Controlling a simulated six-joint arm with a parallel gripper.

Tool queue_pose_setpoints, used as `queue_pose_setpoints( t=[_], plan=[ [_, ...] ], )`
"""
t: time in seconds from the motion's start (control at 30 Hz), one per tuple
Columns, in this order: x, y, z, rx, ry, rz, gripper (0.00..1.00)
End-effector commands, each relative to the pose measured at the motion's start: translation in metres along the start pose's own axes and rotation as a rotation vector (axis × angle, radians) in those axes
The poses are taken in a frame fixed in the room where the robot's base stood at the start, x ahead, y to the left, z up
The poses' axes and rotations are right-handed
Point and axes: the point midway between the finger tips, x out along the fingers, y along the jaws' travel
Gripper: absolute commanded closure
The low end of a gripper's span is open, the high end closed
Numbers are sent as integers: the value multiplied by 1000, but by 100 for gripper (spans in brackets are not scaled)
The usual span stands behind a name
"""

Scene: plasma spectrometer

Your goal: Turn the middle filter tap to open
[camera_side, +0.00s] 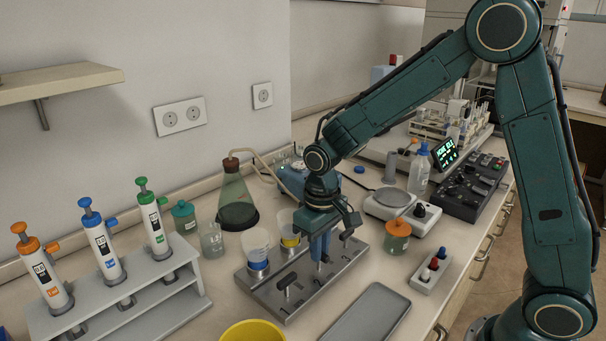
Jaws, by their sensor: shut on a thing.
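A grey metal filter manifold (262,297) stands on the bench with a row of small taps along its top. A clear filter cup with a blue base (257,256) stands at its left position, and a cup with yellow in it (290,238) stands behind my gripper. My gripper (321,252) points down over the manifold, shut on the middle filter tap (323,261). The fingers cover most of that tap, so its exact angle is hard to tell. The left tap (287,284) stands free in front of the left cup.
A white rack (150,270) with several coloured pipettes stands at the left. A flask (236,195) is behind the manifold. An orange-lidded jar (397,237) and a switch box (430,272) are to its right. A yellow bowl (252,332) and grey tray (368,316) lie in front.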

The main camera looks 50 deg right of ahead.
Motion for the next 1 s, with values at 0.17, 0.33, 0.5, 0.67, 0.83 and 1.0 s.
queue_pose_setpoints(
  t=[0.17, 0.33, 0.5, 0.67, 0.83, 1.0],
  plan=[
    [-1, 0, 0, -2, 1, -1, 65],
    [0, 0, 0, -1, 1, 0, 65],
    [-2, 0, 0, 0, 1, 0, 65],
    [-9, 0, -1, 0, 3, 0, 65],
    [-27, 0, -1, 0, 5, -1, 65],
    [-54, 0, -1, 0, 6, -1, 65]
  ],
)
